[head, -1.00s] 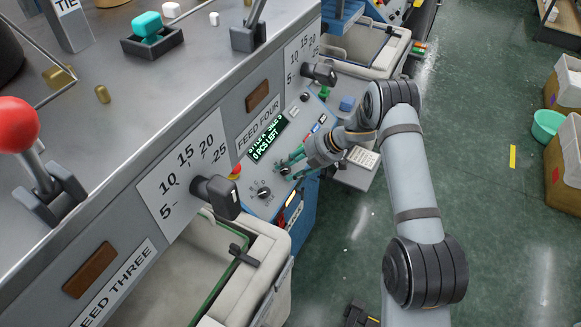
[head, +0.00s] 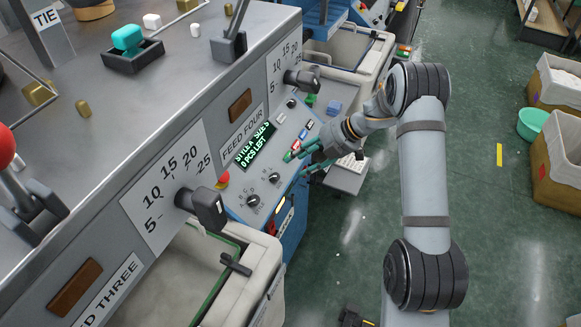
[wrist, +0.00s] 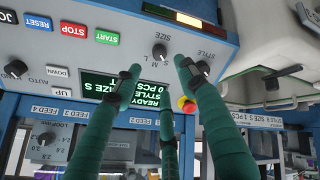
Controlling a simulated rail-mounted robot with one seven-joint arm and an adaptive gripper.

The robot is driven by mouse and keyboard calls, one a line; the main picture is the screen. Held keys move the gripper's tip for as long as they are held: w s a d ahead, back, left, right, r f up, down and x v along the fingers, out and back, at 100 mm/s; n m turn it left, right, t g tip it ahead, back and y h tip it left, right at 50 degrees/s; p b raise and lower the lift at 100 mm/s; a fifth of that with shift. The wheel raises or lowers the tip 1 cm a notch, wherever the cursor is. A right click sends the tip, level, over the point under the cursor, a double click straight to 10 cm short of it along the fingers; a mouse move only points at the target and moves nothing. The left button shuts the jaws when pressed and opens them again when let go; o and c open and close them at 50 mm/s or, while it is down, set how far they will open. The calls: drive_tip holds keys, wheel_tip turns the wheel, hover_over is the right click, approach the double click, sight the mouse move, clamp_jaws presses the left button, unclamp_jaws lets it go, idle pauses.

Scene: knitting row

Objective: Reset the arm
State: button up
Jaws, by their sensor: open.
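My gripper (head: 298,163) has green fingers, open and spread, with nothing between them. In the head view it hangs over the right part of the blue-edged control panel (head: 243,216), to the right of two black knobs (head: 264,190). The fingers look clear of the knobs, though the exact gap cannot be told. In the wrist view my gripper (wrist: 156,80) points at the panel, its fingers partly covering the display (wrist: 100,88). A size knob (wrist: 159,51) shows between the fingertips. The lit display (head: 257,145) also shows in the head view.
A red button (head: 223,178) sits at the panel's left end. Black levers (head: 205,207) stick out from the grey machine face. A cream-lined bin (head: 262,262) stands below the panel. The green floor is open to the right, with cardboard boxes (head: 555,165) at the far right.

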sight(277, 176)
drive_tip(key=shift+v, duration=0.8)
drive_tip(key=shift+a+f, duration=0.1)
drive_tip(key=x, duration=1.1)
drive_tip(key=shift+a+f, duration=0.2)
drive_tip(key=shift+f, duration=0.2)
drive_tip(key=shift+r, duration=0.1)
